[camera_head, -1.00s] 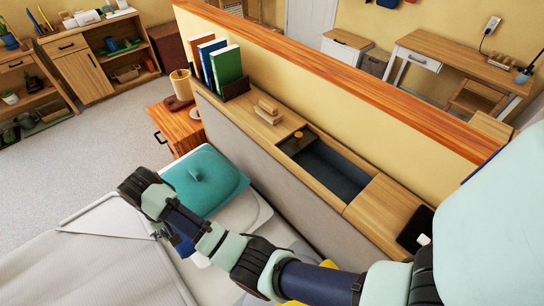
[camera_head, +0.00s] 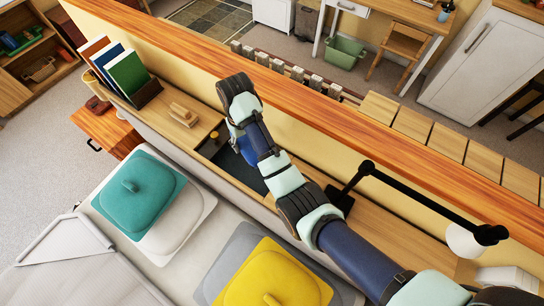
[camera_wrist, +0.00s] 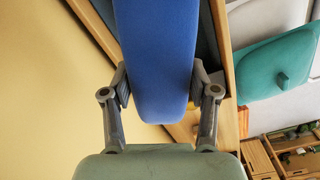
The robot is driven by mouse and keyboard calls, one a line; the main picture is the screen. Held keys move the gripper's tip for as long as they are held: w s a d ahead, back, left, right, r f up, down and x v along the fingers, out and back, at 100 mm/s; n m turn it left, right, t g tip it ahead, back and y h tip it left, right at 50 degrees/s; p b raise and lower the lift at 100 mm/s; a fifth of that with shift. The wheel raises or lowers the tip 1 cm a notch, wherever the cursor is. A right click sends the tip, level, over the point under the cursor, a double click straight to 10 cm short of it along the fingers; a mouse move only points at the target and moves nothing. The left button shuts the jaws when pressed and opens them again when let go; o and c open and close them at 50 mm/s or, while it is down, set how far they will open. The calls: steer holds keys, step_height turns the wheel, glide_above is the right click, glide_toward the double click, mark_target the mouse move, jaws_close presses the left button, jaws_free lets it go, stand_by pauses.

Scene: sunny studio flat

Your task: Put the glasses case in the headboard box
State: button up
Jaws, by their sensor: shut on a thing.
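The glasses case (camera_wrist: 155,50) is a long blue rounded shape in the wrist view. My gripper (camera_wrist: 159,85) is shut on it, one finger on each side, and the case points away from the palm. The headboard box (camera_head: 206,147) is a dark-lined recess in the wooden headboard top, partly covered by my arm in the head view. In the wrist view its wooden rim (camera_wrist: 229,45) shows beside the case, which hides most of the opening. The gripper and case are largely hidden behind my arm in the head view. I cannot tell their exact height.
A high orange-brown wooden ledge (camera_head: 330,115) runs behind the headboard. Books (camera_head: 128,74) and a small wooden object (camera_head: 183,114) stand left of the box. A black lamp (camera_head: 420,205) is at the right. Teal (camera_head: 140,188) and yellow (camera_head: 275,275) cushions lie on the bed in front.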

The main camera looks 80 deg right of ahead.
steer(key=shift+s+d, duration=0.1)
steer(key=shift+s, duration=0.1)
steer(key=b, duration=0.7)
glide_above(251, 171)
step_height(251, 171, down, 7)
step_height(251, 171, down, 8)
steer(key=shift+s+r, duration=0.1)
steer(key=shift+f+b, duration=0.55)
steer(key=shift+f, duration=2)
steer(key=shift+f, duration=0.2)
steer(key=o, duration=1.2)
steer(key=shift+r, duration=0.15)
